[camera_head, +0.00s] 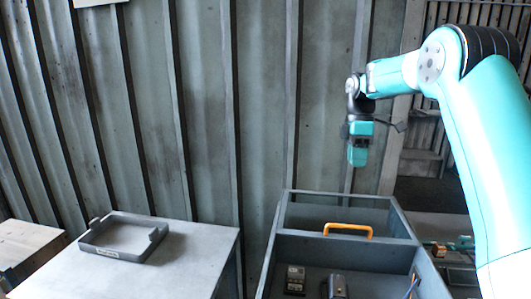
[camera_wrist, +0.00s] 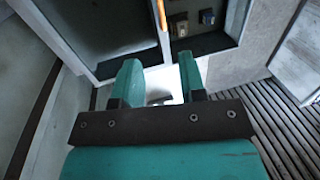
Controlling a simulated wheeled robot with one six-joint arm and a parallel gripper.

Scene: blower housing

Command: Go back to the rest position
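My gripper (camera_head: 357,154) hangs from my teal arm in the head view, pointing down in the air above the back of the grey housing (camera_head: 290,243). In the wrist view my gripper (camera_wrist: 158,82) shows two teal fingers standing apart with nothing held between them. The housing's orange handle (camera_head: 348,230) sits on its divider, below my gripper and apart from it. The handle also shows at the top of the wrist view (camera_wrist: 160,14).
Inside the housing are a small dark block (camera_head: 295,279), a motor-like part (camera_head: 337,286) and some wires (camera_head: 412,287). At left a grey table (camera_head: 190,262) bears an empty-looking tray (camera_head: 124,237). A corrugated wall stands behind. The air around my gripper looks free.

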